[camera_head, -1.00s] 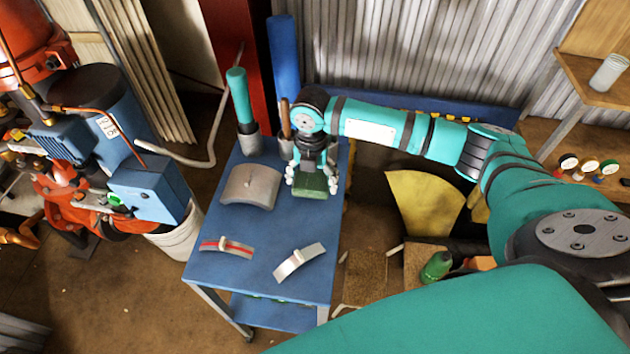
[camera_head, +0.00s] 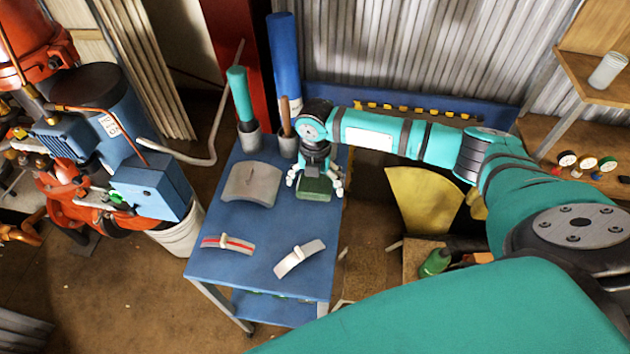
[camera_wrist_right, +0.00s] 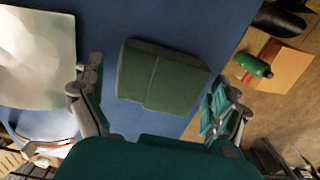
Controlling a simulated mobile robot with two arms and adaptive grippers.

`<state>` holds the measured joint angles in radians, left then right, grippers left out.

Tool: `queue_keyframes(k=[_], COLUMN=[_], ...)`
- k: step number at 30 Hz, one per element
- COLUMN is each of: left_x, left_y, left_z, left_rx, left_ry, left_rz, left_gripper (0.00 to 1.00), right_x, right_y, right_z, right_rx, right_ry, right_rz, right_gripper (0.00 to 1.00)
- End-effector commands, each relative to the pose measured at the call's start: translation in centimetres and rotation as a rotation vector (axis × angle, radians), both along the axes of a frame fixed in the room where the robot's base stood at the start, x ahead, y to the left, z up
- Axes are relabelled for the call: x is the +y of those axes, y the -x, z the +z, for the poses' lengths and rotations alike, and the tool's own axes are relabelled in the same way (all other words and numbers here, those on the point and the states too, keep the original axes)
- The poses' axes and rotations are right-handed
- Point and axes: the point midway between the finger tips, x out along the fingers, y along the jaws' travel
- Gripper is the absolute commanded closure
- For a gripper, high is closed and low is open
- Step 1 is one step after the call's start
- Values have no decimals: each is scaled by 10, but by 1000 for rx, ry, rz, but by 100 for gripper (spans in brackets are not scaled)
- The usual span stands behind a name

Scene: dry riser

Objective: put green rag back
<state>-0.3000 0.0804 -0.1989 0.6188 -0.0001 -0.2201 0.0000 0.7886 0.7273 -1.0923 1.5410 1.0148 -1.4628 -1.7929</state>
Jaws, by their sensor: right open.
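The green rag (camera_head: 315,190), a folded dark green block, is near the right edge of the blue table (camera_head: 221,275). My right gripper (camera_head: 315,183) is over it from above, with its fingers spread to either side. In the right wrist view the rag (camera_wrist_right: 165,78) shows between the open fingers of my right gripper (camera_wrist_right: 157,80), with gaps on both sides. I cannot tell how far the fingertips are above the table. My left gripper is not in view.
A grey curved plate (camera_head: 252,184), a red-striped strap (camera_head: 228,244) and a pale strap (camera_head: 300,258) lie on the table. Cups with a teal-handled tool (camera_head: 240,95) and a wooden-handled tool (camera_head: 285,112) stand at its back.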

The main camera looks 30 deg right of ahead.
Motion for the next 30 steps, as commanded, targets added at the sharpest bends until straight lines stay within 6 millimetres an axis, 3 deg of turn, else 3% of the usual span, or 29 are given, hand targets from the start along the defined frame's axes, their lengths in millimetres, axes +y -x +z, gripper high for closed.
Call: queue_keyframes(k=[7, 21, 30], left_x=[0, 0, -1], left_y=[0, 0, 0], left_z=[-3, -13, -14], left_rx=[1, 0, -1], left_ry=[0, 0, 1], left_rz=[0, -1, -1], left_gripper=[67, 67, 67], right_x=[0, 0, 0], right_y=[-1, -1, 0], right_z=[18, 107, 121], right_rx=[-3, -2, 0], right_ry=[-1, -1, -1], right_rz=[0, -1, -1], right_gripper=[0, 0, 0])
